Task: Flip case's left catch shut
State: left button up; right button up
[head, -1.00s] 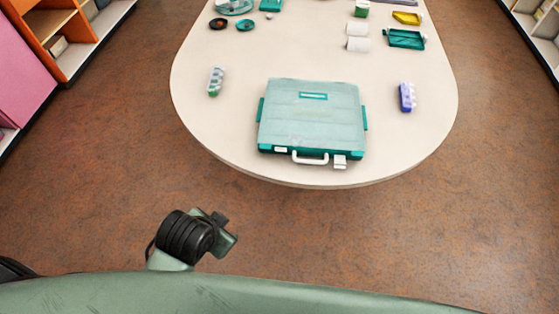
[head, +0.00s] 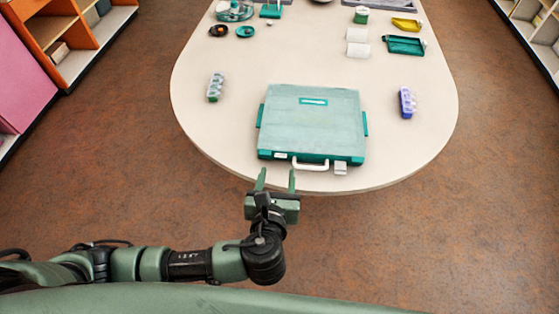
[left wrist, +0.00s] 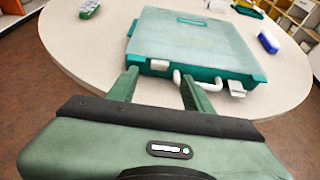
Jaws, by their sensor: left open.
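The teal case (head: 312,120) lies closed near the table's rounded front edge, its white handle (head: 310,166) facing me. Its left catch (head: 281,155) is a small white tab that looks flat against the front face; the left wrist view shows it too (left wrist: 159,65). The right catch (head: 341,169) sticks out from the front. My left gripper (head: 276,178) is open and empty, just in front of the case's left front. In the left wrist view, its fingers (left wrist: 159,76) point at the case on either side of the left catch. My right gripper is out of view.
A green-lidded bead holder (head: 215,88) stands left of the case and a blue one (head: 407,102) right of it.

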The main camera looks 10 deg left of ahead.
aim_at(281, 156)
pick_arm(q)
jog(key=x, duration=0.6)
jog(key=shift+w+f, duration=0.2)
jog(key=shift+w, duration=0.1)
